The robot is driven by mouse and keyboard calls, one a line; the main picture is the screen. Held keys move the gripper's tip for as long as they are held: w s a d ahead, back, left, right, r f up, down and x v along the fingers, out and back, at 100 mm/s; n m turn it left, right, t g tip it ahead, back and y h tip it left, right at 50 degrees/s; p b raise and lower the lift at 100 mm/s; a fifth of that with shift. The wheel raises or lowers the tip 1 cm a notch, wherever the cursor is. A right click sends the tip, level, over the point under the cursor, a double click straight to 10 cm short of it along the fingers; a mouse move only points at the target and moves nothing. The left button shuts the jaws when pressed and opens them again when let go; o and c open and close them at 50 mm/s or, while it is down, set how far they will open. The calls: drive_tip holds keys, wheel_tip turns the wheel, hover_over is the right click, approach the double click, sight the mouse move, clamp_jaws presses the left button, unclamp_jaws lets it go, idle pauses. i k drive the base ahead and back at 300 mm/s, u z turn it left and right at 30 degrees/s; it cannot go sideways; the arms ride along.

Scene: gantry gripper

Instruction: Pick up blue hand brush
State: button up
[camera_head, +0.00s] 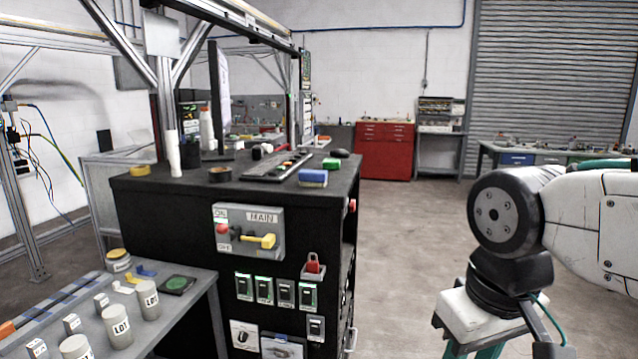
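A small blue block with a yellowish layer (313,178) lies on the right front part of the black cabinet's top (200,183). It may be the blue hand brush, but I cannot make out bristles or a handle.
Labelled white cylinders (118,320) stand on the grey table. A metal frame post (168,100) rises from the cabinet. The floor (405,235) right of the cabinet is clear.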

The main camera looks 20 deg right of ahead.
sight(312, 178)
drive_tip(key=z, duration=0.35)
drive_tip(key=i, duration=0.9)
drive_tip(key=z, duration=0.2)
